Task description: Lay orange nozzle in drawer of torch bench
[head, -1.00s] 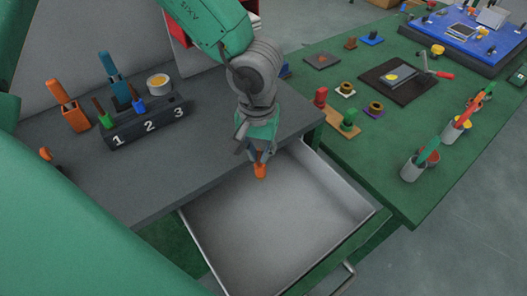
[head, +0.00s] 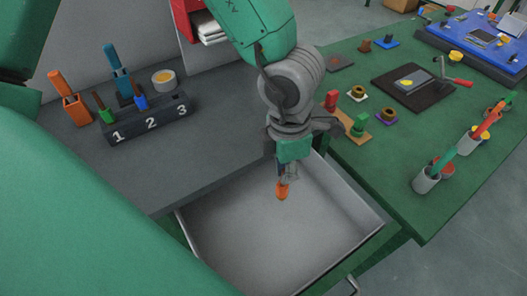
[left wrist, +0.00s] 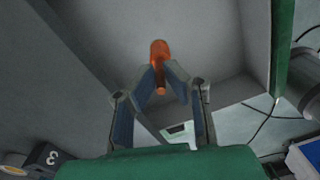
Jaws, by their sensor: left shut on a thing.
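The orange nozzle (head: 283,191) is held by my left gripper (head: 283,180), tip downward, above the open drawer. In the left wrist view, the nozzle (left wrist: 158,54) sits between the fingertips of my left gripper (left wrist: 160,80), which are closed on it. The drawer (head: 220,250) of the torch bench (head: 200,160) is pulled out, and its grey floor looks empty. The nozzle appears above the floor, apart from it; the exact height is hard to tell. My right gripper is not in view.
A rack (head: 150,120) marked 1, 2, 3 stands on the bench with coloured-handled tools, beside an orange holder (head: 76,108). A green table (head: 400,170) on the right bears cups, small parts and a black board (head: 413,88). The drawer's side wall (head: 352,190) rises near the gripper.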

